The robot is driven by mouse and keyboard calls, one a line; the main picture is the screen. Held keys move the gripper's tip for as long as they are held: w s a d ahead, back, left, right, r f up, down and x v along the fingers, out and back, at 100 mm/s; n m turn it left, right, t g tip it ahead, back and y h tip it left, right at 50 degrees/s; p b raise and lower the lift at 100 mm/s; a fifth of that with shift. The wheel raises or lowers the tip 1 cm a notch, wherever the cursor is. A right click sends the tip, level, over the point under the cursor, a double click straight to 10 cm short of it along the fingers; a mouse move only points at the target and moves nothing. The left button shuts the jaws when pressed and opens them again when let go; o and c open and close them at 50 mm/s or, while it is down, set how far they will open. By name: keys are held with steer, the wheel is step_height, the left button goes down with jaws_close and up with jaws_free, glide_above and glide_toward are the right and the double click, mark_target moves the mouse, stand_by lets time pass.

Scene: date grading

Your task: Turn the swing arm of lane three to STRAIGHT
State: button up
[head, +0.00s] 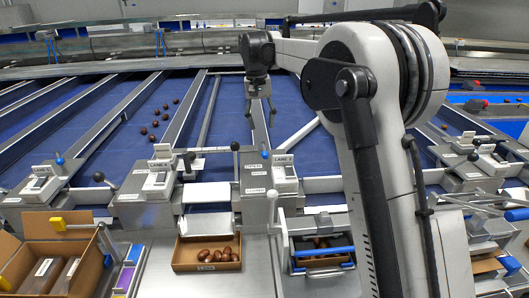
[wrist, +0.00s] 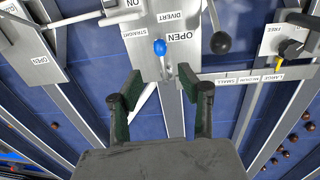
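My gripper (head: 260,115) hangs over the blue belt just behind a grey lane box (head: 284,172) whose lane number is too small to read surely. In the wrist view my gripper (wrist: 160,105) is open, with nothing between its fingers. A blue-knobbed lever (wrist: 160,47) stands ahead of the fingers, apart from them, beside the words STRAIGHT, DIVERT and OPEN. The blue knob (head: 265,154) also shows in the head view. A pale diagonal bar (head: 298,136), possibly the swing arm, lies on the belt behind the box. Which way the lever points is unclear.
A black-knobbed lever (wrist: 220,43) stands right of the blue knob in the wrist view. Another lane box (head: 158,180) stands to the left. Dates (head: 155,122) lie on the belt. A carton of dates (head: 207,267) sits in front. Metal rails divide the lanes.

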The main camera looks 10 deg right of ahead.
mark_target(265, 152)
steer(key=f, duration=0.8)
steer(key=d+f+p, duration=0.1)
steer(key=f, duration=0.3)
jaws_close()
